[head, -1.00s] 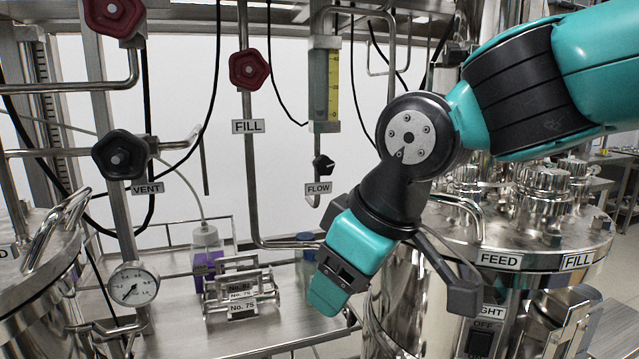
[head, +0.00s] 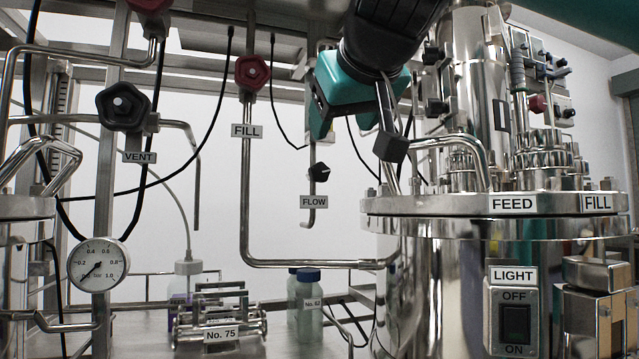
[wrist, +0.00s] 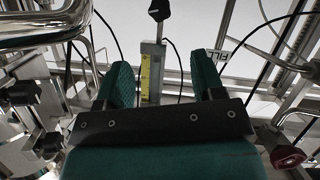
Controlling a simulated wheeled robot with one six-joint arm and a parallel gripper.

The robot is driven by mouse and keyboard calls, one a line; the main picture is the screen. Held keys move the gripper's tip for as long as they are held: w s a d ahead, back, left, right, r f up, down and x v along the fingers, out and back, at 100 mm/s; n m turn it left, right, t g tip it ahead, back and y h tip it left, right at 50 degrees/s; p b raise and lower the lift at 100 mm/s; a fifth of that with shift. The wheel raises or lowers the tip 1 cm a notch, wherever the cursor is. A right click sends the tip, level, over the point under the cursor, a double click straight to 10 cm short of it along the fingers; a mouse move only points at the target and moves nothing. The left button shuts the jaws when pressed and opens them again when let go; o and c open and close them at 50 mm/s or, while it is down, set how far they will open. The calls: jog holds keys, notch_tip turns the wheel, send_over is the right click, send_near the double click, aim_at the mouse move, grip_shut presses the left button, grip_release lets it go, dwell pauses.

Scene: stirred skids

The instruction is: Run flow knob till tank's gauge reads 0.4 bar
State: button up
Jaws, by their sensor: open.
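The small black flow knob (head: 318,171) sits on a thin pipe above the FLOW label (head: 314,202). In the wrist view the black knob (wrist: 159,10) shows at the top, beyond the fingertips. The round white gauge (head: 98,264) is at the left, marked to 1.0 bar; its needle points to the lower left, near the low end of the scale. My gripper (head: 322,122) is open and empty, just above the knob in the head view and apart from it. In the wrist view, its teal fingers (wrist: 163,72) stand either side of the yellow-scaled flow tube (wrist: 150,72).
A black VENT knob (head: 124,106) and a red FILL knob (head: 252,72) are left of the flow knob. A steel tank (head: 450,205) with FEED and FILL labels stands at the right. A blue-capped bottle (head: 305,295) and a No. 75 rack (head: 222,322) stand below.

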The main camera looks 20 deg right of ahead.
aim_at(320, 169)
jog(key=b+x, duration=0.3)
jog(key=x, duration=1.1)
jog(key=shift+w+f+b, duration=0.1)
jog(key=shift+w+b, duration=0.15)
jog(key=shift+b, duration=0.1)
